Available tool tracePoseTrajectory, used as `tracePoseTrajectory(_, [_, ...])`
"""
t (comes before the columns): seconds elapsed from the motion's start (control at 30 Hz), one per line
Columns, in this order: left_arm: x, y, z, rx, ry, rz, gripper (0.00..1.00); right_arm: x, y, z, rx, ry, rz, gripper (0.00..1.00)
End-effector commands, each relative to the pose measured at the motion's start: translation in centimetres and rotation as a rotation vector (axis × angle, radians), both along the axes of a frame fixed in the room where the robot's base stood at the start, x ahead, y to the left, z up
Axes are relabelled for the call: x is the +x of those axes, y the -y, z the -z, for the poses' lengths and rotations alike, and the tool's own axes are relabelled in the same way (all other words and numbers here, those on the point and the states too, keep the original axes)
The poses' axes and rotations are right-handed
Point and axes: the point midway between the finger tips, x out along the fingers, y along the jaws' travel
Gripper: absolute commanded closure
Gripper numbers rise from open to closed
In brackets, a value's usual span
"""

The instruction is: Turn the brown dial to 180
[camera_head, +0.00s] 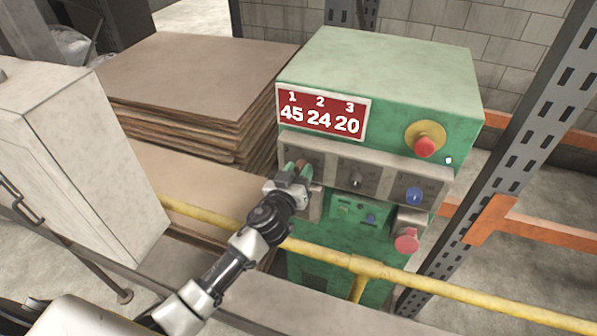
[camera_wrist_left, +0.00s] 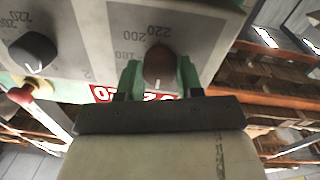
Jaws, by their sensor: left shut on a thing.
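The brown dial (camera_wrist_left: 160,64) sits on a grey panel with printed numbers, among them 220, 200 and 180. My left gripper (camera_wrist_left: 159,78) is shut on it, one green finger on each side of the dial. The dial's white mark points down toward the gripper in the wrist view. In the head view the brown dial (camera_head: 302,164) is the leftmost control and is partly hidden by my left gripper (camera_head: 295,172). My right gripper is in neither view.
A red sign (camera_head: 320,111) on the green machine (camera_head: 390,70) reads 45, 24, 20 under 1, 2, 3. A black dial (camera_head: 356,180), a blue dial (camera_head: 414,195) and red buttons (camera_head: 425,147) are nearby. A yellow rail (camera_head: 440,287) crosses in front.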

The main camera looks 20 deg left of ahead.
Motion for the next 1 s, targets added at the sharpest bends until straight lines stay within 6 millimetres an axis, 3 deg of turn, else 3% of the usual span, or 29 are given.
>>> tracePoseTrajectory(0.37, [-0.03,0.02,-0.04,0.117,0.004,0.000,0.87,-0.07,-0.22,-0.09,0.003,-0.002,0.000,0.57])
tracePoseTrajectory(1.0, [-0.03,0.16,-0.08,0.695,0.022,0.001,0.87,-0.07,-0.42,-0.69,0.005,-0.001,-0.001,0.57])
